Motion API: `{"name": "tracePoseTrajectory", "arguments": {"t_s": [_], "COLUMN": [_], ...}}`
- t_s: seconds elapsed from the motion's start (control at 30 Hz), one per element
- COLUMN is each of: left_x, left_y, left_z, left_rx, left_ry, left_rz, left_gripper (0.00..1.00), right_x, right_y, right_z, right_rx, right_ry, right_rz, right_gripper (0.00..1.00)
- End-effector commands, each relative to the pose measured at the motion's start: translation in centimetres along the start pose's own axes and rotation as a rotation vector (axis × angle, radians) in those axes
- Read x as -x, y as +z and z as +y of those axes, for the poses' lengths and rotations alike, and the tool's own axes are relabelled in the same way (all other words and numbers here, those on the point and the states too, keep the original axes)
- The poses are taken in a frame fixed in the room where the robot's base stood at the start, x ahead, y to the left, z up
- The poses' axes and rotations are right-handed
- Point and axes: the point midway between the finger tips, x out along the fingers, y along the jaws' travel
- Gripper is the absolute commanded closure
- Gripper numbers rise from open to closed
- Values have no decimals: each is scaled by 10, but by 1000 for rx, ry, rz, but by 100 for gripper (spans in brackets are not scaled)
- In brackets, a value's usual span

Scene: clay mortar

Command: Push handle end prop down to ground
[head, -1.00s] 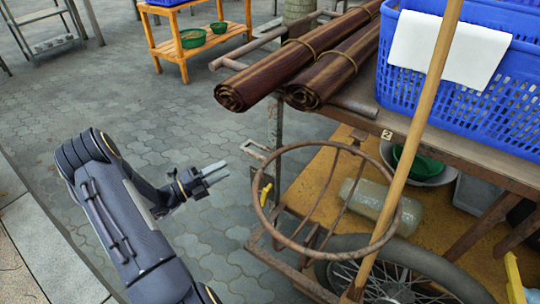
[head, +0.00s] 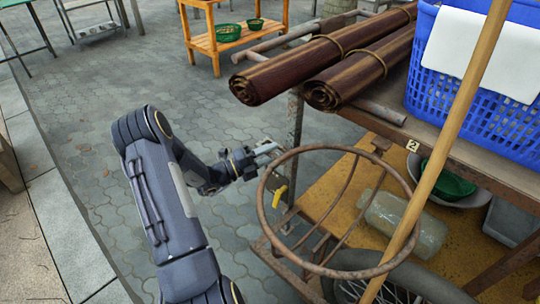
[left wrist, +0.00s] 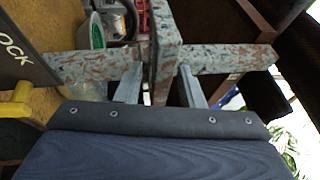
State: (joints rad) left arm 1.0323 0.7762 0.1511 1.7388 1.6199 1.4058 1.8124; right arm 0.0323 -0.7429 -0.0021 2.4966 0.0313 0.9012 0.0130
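A worn grey metal bar with a crosspiece, which looks like the handle end prop, shows in the left wrist view (left wrist: 165,40). In the head view its place by the cart's corner post is largely covered by my left gripper (head: 268,152). In the left wrist view the two fingers of my left gripper (left wrist: 160,82) are apart, one on each side of the upright bar, with the crosspiece behind them. I cannot tell whether either finger touches the bar. A yellow lever (head: 280,196) is just below the gripper. My right gripper is not in view.
The cart carries rolled mats (head: 300,72), a blue crate (head: 480,110) and a slanting wooden pole (head: 448,140). A rusty hoop (head: 330,272) stands right of my gripper. The lower shelf holds a clear bottle (head: 402,224). Open paving (head: 95,150) lies left.

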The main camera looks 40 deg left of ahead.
Motion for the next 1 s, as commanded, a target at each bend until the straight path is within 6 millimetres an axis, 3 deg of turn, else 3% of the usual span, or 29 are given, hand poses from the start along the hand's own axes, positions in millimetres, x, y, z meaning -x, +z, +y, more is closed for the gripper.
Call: {"name": "tracePoseTrajectory", "arguments": {"t_s": [0.23, 0.5, 0.8, 1.0], "left_x": [-1, -1, 0, 6], "left_y": [0, 0, 0, -3], "left_z": [0, 0, 2, 39], "left_rx": [0, 0, 2, 7], "left_ry": [0, 0, 1, 3], "left_rz": [0, 0, 0, -1], "left_gripper": [65, 99, 100, 100], "right_x": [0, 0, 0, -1], "right_y": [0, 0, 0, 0], "right_z": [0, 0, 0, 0], "right_rx": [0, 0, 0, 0], "right_ry": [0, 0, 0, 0], "right_rz": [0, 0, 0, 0], "right_gripper": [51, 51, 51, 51]}}
